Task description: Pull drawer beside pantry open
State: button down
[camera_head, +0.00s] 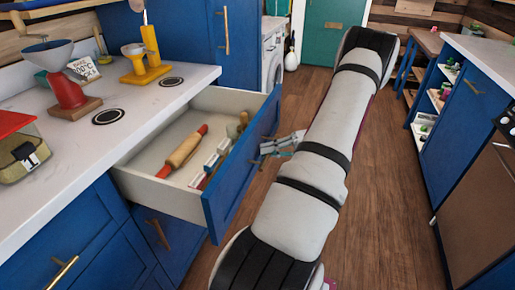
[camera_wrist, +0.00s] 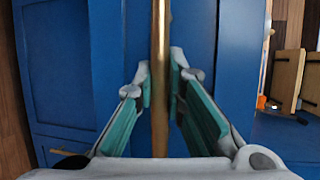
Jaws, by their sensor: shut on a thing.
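The blue-fronted drawer (camera_head: 240,165) stands pulled well out from the counter at the left in the head view. Its pale box (camera_head: 150,187) shows a rolling pin (camera_head: 183,149) and several other items inside. A tall blue cabinet (camera_head: 203,38) stands just beyond it. My gripper (camera_head: 270,147) is at the outer face of the drawer front. In the wrist view my gripper (camera_wrist: 160,85) has its teal-padded fingers shut on the brass bar handle (camera_wrist: 160,40), one finger on each side. In the head view the handle is mostly hidden by the fingers.
Wooden floor (camera_head: 380,190) is clear in the aisle. Blue cabinets (camera_head: 456,120) line the right side. A washing machine (camera_head: 273,60) stands at the back.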

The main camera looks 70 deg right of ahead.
jog(key=shift+s+d, duration=0.1)
jog(key=shift+s, duration=1.4)
jog(key=c, duration=1.9)
grip_release()
jog(key=v, duration=1.2)
jog(key=shift+d, duration=0.1)
